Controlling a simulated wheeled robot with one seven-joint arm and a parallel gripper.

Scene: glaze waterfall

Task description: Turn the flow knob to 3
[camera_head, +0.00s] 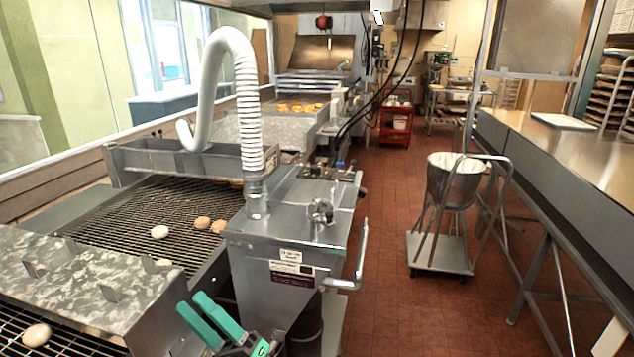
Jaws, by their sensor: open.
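A metal valve-like fitting (320,212) stands on top of the steel glaze machine housing (270,240). Smaller knobs or fittings, some with blue parts (340,166), sit farther back on the same housing. I cannot tell which of these is the flow knob, and no number or setting is legible. My gripper (191,303), with two green fingers, is at the bottom, in front and to the left of the housing. It is open, with nothing seen between the fingers, and apart from the fittings.
A white corrugated hose (243,90) arches from the housing over a steel trough (185,160). Doughnuts lie on the wire conveyor (130,225). A bent metal handle (358,265) juts from the housing's right side. The red-tiled aisle is open up to a wheeled bucket stand (440,250).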

